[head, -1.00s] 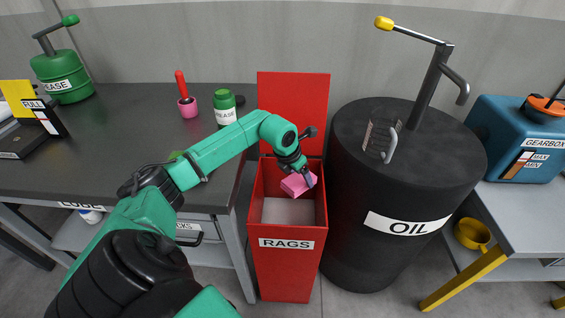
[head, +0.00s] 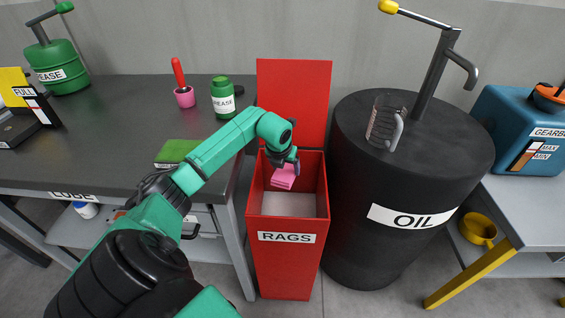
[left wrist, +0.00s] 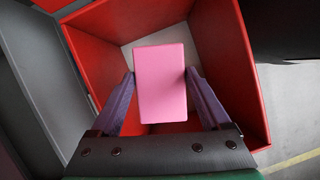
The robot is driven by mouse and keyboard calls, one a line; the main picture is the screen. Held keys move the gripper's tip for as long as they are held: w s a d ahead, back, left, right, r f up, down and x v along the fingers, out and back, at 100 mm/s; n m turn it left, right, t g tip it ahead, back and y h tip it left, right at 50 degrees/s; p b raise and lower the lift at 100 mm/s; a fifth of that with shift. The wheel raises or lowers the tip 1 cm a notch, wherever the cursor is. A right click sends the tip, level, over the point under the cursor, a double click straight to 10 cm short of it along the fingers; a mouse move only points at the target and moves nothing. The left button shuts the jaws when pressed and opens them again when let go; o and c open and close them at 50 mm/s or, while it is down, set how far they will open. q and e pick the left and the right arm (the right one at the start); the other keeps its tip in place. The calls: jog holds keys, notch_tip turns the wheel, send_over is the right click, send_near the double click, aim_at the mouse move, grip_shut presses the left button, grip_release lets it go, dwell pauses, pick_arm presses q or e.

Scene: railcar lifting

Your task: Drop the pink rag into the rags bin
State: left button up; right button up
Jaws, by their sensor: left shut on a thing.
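The pink rag (head: 284,177) is a small folded block held by my left gripper (head: 285,166). In the left wrist view the rag (left wrist: 161,83) sits between the two fingers of the left gripper (left wrist: 160,88), which are shut on it. The red rags bin (head: 287,262) stands open with its lid raised at the back and a RAGS label on its front. The rag is over the bin's opening, near its back; in the left wrist view the bin's walls (left wrist: 228,60) surround it and its pale floor shows beyond. My right gripper does not show.
A black oil drum (head: 400,190) with a pump and a clear jug (head: 383,125) stands right of the bin.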

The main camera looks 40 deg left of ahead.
pick_arm(q)
jog(key=o, duration=1.2)
jog(key=shift+c, duration=0.2)
jog(key=shift+r, duration=0.15)
jog(key=v, duration=1.4)
jog(key=shift+r+b, duration=0.2)
jog(key=shift+b, duration=0.15)
jog(key=shift+s+d, duration=0.1)
